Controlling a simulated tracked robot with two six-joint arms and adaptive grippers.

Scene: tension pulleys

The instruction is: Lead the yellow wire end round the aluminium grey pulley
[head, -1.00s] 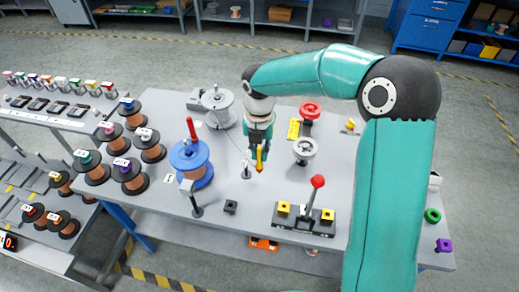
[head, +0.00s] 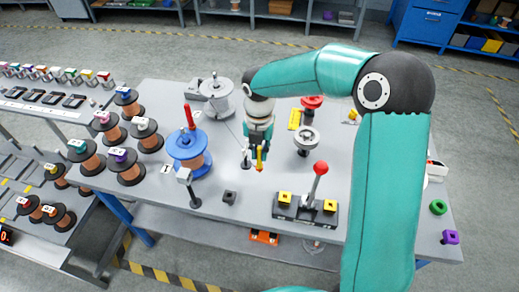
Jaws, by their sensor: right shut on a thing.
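My right gripper (head: 259,166) hangs over the middle of the grey bench, jaws pointing down. It is shut on the yellow wire end (head: 259,156), a small yellow piece at the fingertips. A thin wire (head: 232,130) runs from near the large grey drum at the back towards a small post (head: 246,160) close to the gripper. The aluminium grey pulley (head: 306,139) stands to the right of the gripper, apart from it. The jaws are small here, and the wire's path near them is hard to make out. My left gripper is not in view.
A red pulley (head: 312,103) stands behind the grey one. A blue spool with copper wire (head: 187,148) and the large grey drum (head: 216,98) stand to the left. A red-knobbed lever (head: 319,172) rises at the front. My right arm covers the bench's right part.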

